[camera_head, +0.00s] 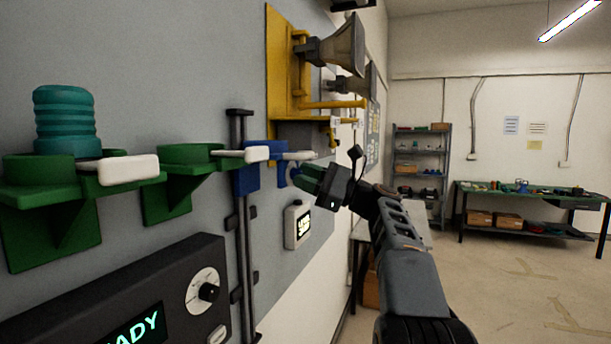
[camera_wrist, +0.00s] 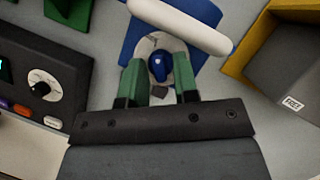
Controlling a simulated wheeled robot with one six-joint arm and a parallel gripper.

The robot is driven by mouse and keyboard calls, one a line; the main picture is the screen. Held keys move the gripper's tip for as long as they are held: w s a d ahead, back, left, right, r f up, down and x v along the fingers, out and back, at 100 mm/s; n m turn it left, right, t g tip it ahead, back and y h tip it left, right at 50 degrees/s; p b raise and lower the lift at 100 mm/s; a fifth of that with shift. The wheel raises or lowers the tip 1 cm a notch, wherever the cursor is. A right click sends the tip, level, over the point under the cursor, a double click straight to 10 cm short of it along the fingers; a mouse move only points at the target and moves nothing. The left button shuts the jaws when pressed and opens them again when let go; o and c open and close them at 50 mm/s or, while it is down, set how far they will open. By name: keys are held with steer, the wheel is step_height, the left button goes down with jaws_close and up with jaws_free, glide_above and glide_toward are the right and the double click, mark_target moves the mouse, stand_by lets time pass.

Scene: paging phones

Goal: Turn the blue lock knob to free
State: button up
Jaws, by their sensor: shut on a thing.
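The blue lock knob (camera_wrist: 158,66) sits on a round pale dial on a blue wall bracket (camera_wrist: 138,38), seen in the wrist view. My gripper (camera_wrist: 160,74) has its two green fingers on either side of the knob and is shut on it. In the head view my gripper (camera_head: 303,178) reaches to the wall from the right, at the blue bracket (camera_head: 246,180). There the fingers and bracket mostly hide the knob. A grey box in the wrist view bears a "FREE" label (camera_wrist: 292,103). I cannot read the knob's setting.
A white bar (camera_wrist: 180,25) crosses the bracket just beyond the knob. Green brackets (camera_head: 50,220), a teal ribbed object (camera_head: 65,122), a dark dial panel (camera_head: 120,300) and a yellow horn mount (camera_head: 285,75) are on the wall. The floor at right is open.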

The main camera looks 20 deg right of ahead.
steer(key=shift+n+g+p, duration=0.35)
steer(key=shift+n+g, duration=0.15)
steer(key=shift+n, duration=0.8)
steer(key=o, duration=0.6)
steer(key=shift+o, duration=0.2)
steer(key=b+v, duration=0.1)
steer(key=v, duration=1.2)
steer(key=shift+d+b, duration=0.35)
steer(key=shift+d, duration=0.05)
steer(key=shift+s, duration=0.15)
